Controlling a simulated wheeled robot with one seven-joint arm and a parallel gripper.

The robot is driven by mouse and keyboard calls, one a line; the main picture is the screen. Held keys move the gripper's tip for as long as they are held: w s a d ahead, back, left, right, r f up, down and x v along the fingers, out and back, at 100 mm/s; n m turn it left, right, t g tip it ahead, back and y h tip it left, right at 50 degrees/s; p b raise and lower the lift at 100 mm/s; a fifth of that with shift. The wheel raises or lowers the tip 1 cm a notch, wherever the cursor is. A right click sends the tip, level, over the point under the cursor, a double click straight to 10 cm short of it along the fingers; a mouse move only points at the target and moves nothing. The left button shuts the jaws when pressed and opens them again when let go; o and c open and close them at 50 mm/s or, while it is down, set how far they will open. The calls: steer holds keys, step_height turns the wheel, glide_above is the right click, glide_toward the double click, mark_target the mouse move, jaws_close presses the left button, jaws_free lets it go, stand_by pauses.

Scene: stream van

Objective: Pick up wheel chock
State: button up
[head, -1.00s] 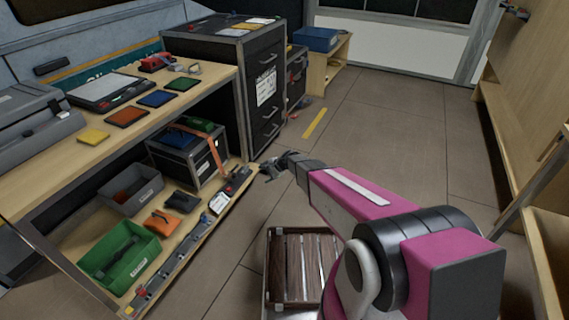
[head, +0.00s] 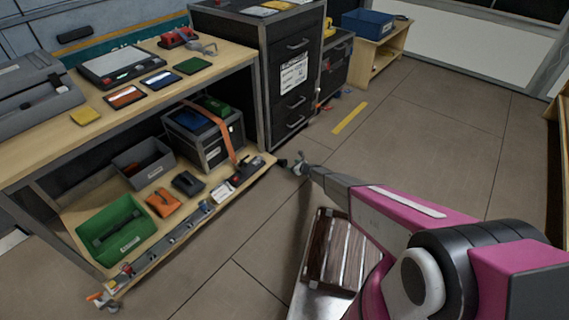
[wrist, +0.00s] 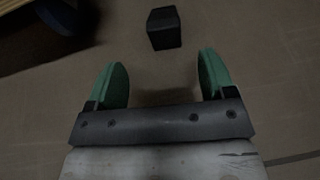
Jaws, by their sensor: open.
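A dark, blocky object, which looks like the wheel chock (wrist: 164,28), lies on the brown floor at the top of the wrist view. It is ahead of my gripper and a little right of the picture's middle. My gripper (wrist: 163,80) is open, with its two green fingers apart and nothing between them. In the head view my gripper (head: 297,166) is low, past the right end of the lower shelf. A small dark shape beside it there may be the chock, but I cannot tell it from the gripper.
The lower shelf (head: 150,262) holds a green bin (head: 128,211), a grey bin (head: 152,174), an orange pouch (head: 163,203) and a strapped case (head: 222,155). A dark drawer cabinet (head: 290,52) stands behind my gripper. The floor (head: 430,140) to the right is clear.

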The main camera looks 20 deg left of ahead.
mark_target(285, 162)
steer(key=x, duration=0.8)
steer(key=shift+w+a+r, duration=0.2)
steer(key=shift+w+a, duration=0.05)
steer(key=shift+w, duration=0.25)
steer(key=c, duration=1.1)
